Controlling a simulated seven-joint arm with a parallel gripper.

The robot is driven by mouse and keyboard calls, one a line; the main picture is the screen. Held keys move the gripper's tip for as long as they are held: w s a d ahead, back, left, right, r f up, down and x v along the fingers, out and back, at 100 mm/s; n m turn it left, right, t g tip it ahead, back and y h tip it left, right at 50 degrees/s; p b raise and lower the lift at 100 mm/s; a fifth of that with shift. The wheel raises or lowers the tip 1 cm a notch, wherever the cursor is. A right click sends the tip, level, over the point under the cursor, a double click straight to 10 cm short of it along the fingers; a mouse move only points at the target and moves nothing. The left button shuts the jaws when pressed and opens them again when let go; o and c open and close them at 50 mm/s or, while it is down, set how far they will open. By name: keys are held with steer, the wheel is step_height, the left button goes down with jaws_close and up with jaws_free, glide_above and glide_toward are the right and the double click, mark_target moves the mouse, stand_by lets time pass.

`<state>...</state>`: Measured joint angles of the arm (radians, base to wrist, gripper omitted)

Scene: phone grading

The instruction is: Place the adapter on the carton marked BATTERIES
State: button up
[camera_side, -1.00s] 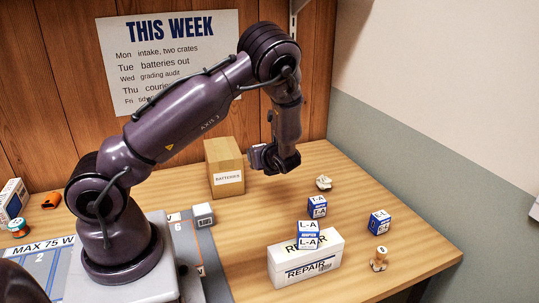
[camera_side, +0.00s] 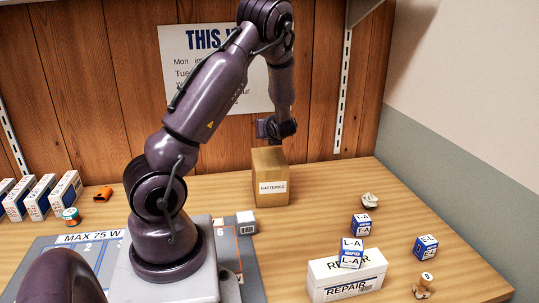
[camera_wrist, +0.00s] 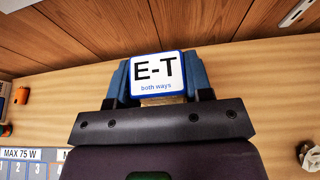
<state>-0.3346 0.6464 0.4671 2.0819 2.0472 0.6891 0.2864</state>
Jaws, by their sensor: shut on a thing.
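My gripper (camera_side: 272,129) is shut on an adapter (camera_wrist: 158,73), a white-faced block with blue edges marked E-T, "both ways". The adapter sits between the blue fingers in the wrist view. In the side view my gripper is just above the brown carton marked BATTERIES (camera_side: 271,190), which stands near the back wall. I cannot tell whether the adapter touches the carton top. In the wrist view a small tan patch shows under the adapter, and the rest below is hidden by my gripper.
A white REPAIR carton (camera_side: 326,285) at the front bears an L-A adapter (camera_side: 351,256). Another L-A block (camera_side: 361,225), an EU-like block (camera_side: 426,246), a crumpled ball (camera_side: 370,200) and a small stamp (camera_side: 423,287) are at right. White boxes (camera_side: 66,190) stand at left.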

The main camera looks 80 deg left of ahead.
mark_target(269, 158)
steer(key=shift+f, duration=3.2)
steer(key=shift+f, duration=0.1)
steer(key=o, duration=0.9)
steer(key=s+d+r+n+t+h, duration=0.2)
steer(key=d+r+n+h, duration=0.2)
steer(key=d, duration=0.9)
steer(key=s+d+r+n+t+h, duration=0.1)
steer(key=d+r+n+h, duration=0.4)
steer(key=d, duration=0.8)
steer(key=s+d+r+n+t+h, duration=0.2)
steer(key=s+d+r+n+h, duration=0.1)
steer(key=d+r+n, duration=0.6)
steer(key=shift+s+d+r+t+h, duration=0.15)
steer(key=shift+d+r+h, duration=0.2)
steer(key=shift+d+r, duration=0.65)
steer(key=shift+s+d+r+t+h, duration=0.15)
steer(key=shift+d+r+h, duration=0.2)
steer(key=shift+d+r, duration=0.6)
